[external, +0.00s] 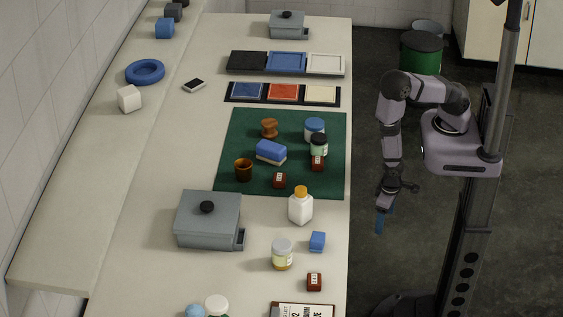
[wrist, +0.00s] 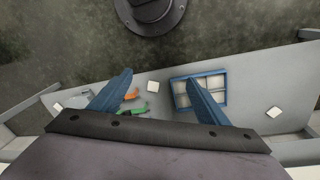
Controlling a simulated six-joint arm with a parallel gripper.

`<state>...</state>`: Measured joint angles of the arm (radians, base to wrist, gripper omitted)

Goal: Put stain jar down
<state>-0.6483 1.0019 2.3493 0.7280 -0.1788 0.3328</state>
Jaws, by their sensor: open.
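My gripper (external: 381,218) hangs beside the table's right edge, over the floor, with blue fingers pointing down. In the wrist view its two fingers (wrist: 160,78) are spread apart with nothing between them. I cannot tell which item is the stain jar. Jars on the table include a blue-lidded jar (external: 314,127) and a dark-lidded jar (external: 319,145) on the green mat (external: 222,160), and a pale-lidded jar (external: 282,256) nearer the front. Small dark-red containers stand on the mat (external: 279,181) and near the front (external: 314,282). All are apart from my gripper.
A white bottle with an orange cap (external: 300,208) and a grey lidded box (external: 208,222) stand in front of the mat. A blue and white block (external: 270,152) lies on it. Coloured trays (external: 286,62) lie behind. The wrist view shows a blue-framed tray (wrist: 180,101) below.

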